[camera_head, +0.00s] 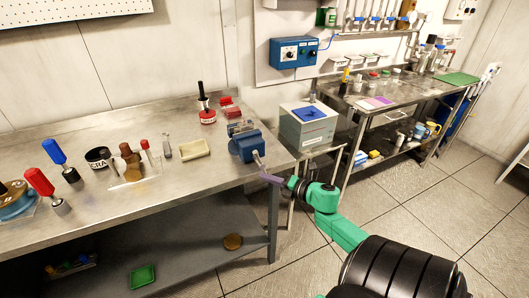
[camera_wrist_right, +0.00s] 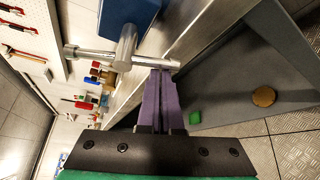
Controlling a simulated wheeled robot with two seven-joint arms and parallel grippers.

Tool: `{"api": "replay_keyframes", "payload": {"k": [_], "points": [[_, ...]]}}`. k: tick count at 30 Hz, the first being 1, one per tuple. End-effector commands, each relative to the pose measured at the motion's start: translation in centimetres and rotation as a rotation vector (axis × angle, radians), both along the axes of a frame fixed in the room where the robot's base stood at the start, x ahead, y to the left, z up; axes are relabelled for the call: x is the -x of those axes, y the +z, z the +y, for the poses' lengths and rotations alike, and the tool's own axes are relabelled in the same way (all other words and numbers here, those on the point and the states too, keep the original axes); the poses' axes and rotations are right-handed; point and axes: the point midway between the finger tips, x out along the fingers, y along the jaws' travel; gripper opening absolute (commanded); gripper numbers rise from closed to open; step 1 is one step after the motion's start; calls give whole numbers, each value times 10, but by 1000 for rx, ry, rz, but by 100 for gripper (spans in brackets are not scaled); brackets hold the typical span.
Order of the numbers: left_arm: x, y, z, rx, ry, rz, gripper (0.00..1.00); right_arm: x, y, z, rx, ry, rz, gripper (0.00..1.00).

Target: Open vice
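The blue vice (camera_head: 247,147) is mounted at the right front corner of the steel workbench. Its blue body (camera_wrist_right: 128,14) and silver screw with a cross bar handle (camera_wrist_right: 95,55) show in the right wrist view. The bar lies roughly across that picture. My right gripper (camera_head: 268,178) is at the vice's front, with its purple fingers (camera_wrist_right: 163,76) close together. The fingertips are at the bar's right end and appear to touch it; the bar does not appear clamped between them. The jaw gap is not clear. My left gripper is out of view.
A grey box (camera_head: 308,125) stands right of the vice. The lower shelf (camera_head: 190,262) carries a green tray (camera_head: 142,276). Tiled floor lies open to the right.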

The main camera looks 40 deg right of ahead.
Motion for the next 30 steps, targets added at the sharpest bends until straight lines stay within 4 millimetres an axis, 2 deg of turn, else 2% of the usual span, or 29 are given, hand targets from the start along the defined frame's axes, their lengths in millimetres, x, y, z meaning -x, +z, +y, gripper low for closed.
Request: {"api": "replay_keyframes", "payload": {"k": [3, 12, 30], "points": [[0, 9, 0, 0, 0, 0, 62, 1, 5, -4, 69, -2, 23, 0], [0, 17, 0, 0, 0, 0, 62, 2, 5, -8, 170, -1, 57, 0], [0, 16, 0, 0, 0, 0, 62, 2, 3, -8, 185, -1, 62, 0]]}}
